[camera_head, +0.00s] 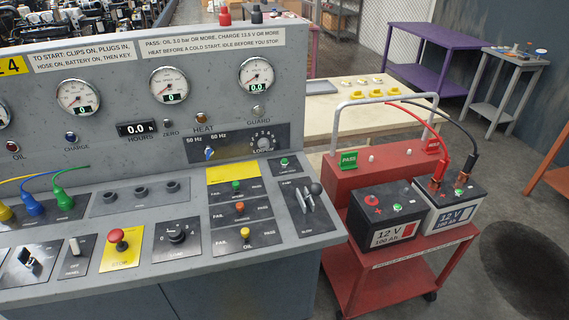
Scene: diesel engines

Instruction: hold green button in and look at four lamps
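A small green button (284,161) sits on a black plate at the right of the grey control desk; its label is too small to read. Another green knob (236,184) is on the upper FAIL/PASS plate. On the upright panel are four small lamps: the OIL lamp (11,146) at the far left, dark red; the CHARGE lamp (70,136), blue; the HEAT lamp (201,118), dull amber; and the GUARD lamp (258,110), pale grey. None looks clearly lit. Neither of my grippers is in view, and nothing touches the buttons.
A red STOP button (117,236), levers (310,197) and plugged cables (62,198) crowd the desk (215,240). At right a red trolley (400,268) carries two batteries, the nearer one (388,216) without clips.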

